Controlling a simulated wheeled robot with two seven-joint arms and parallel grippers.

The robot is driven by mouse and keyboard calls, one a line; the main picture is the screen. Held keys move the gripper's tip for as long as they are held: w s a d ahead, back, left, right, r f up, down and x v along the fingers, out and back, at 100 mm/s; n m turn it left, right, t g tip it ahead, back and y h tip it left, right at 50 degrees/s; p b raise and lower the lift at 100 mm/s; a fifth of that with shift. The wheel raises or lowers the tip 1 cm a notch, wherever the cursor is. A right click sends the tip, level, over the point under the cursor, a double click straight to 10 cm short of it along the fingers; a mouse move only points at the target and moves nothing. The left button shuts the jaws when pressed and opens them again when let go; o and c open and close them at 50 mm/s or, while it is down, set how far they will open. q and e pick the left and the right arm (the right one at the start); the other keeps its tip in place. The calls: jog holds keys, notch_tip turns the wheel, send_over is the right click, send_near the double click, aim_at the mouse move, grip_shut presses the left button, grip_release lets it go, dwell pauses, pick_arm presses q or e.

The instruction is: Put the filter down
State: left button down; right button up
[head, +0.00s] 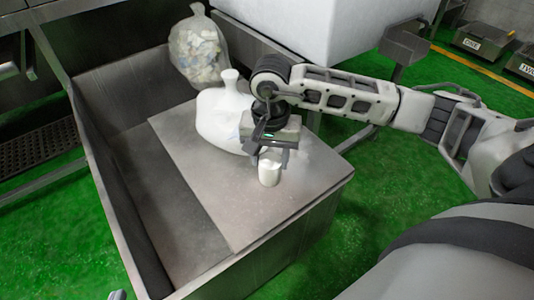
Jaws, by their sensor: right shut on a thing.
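The filter (269,174) is a small white cylinder, upright, over the right part of a flat grey metal board (215,205). My right gripper (270,157) points down from above and is shut on the filter's upper part. The filter's lower end is at or just above the board; I cannot tell whether it touches.
A white tied bag (222,118) sits on the board just left of my right gripper. A clear bag of scraps (198,50) stands at the bin's back corner. The board's front is clear.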

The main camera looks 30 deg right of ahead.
jog(key=shift+w+d+f+b, duration=0.15)
jog(key=shift+w+d+f, duration=0.85)
jog(key=shift+f, duration=0.75)
jog(key=shift+w+d+f+b, duration=0.2)
jog(key=shift+w+d+f, duration=0.8)
jog(key=shift+f, duration=0.8)
jog(key=shift+w+d+f+b, duration=0.15)
jog(key=shift+w+d+f, duration=0.85)
jog(key=shift+f, duration=0.75)
jog(key=shift+w+a+f, duration=0.1)
jog(key=o, duration=0.6)
jog(key=shift+f, duration=0.15)
jog(key=shift+c, duration=0.2)
jog(key=o, duration=0.4)
